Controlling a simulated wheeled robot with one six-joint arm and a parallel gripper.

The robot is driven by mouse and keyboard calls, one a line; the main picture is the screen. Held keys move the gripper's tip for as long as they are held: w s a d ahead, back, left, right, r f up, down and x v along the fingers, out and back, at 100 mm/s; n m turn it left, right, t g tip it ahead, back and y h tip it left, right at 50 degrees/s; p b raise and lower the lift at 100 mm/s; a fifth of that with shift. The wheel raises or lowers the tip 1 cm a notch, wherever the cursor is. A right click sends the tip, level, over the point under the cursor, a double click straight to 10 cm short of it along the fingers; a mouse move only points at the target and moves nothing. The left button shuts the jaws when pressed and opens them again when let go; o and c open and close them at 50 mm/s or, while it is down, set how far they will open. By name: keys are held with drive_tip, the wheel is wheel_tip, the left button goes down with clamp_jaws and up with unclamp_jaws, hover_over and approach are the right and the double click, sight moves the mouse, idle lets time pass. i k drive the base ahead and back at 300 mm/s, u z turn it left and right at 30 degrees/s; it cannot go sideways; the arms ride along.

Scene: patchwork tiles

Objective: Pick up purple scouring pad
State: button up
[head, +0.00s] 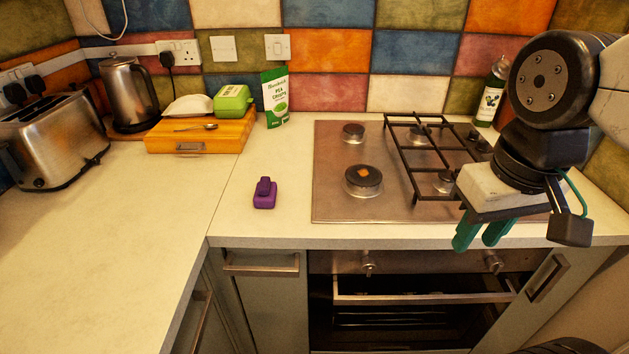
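The purple scouring pad (264,194) lies on the pale worktop, left of the hob and a little back from the front edge. It looks like a small purple block with a raised darker part on top. My gripper (480,240) hangs at the right, in front of the hob, well to the right of the pad. Its two green fingers point down with a small gap between them, and nothing shows between them.
The steel hob (330,190) with a black pan grate (408,165) lies between pad and gripper. Behind the pad stand a green packet (274,97) and a wooden box (200,135). A kettle (128,92) and toaster (52,140) stand left. The worktop around the pad is clear.

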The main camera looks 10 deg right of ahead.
sight(265, 191)
drive_tip(key=z, duration=1)
drive_tip(key=i, duration=0.4)
drive_tip(key=u, duration=2.4)
